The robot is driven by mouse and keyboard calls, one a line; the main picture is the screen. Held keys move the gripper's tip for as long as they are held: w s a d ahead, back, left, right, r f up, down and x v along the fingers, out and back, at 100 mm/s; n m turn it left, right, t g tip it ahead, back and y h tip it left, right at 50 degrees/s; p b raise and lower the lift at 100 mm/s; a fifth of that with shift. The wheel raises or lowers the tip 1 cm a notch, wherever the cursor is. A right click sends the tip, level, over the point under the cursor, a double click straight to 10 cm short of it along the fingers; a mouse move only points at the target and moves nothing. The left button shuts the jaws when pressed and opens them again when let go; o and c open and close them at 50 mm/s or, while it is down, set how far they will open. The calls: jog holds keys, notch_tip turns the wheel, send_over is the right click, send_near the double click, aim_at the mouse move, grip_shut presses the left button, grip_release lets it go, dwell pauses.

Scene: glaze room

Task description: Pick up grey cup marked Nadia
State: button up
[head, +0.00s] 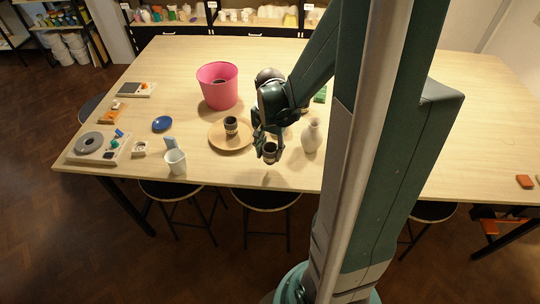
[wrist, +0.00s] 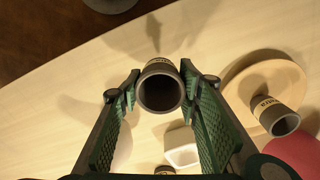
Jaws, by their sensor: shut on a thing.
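My gripper (head: 268,146) is shut on a dark grey cup (head: 270,153) near the front edge of the table. In the wrist view, the cup (wrist: 160,88) sits between the two green fingers of my gripper (wrist: 160,80), its dark open mouth towards the camera. It appears to be held above the table. A band with lettering shows at its rim side, too small to read. A second grey cup (head: 231,126) stands on the round wooden board (head: 217,142) to the left. It also shows in the wrist view (wrist: 276,117), with a label I cannot read surely.
A pink bucket (head: 217,86) stands behind the board. A pale vase (head: 312,135) stands close to the right of my gripper. A white cup (head: 176,162), a blue dish (head: 162,124) and a tray with a grey disc (head: 90,143) are left. The table's far right is mostly clear.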

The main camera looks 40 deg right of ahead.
jog(key=shift+r, duration=3.05)
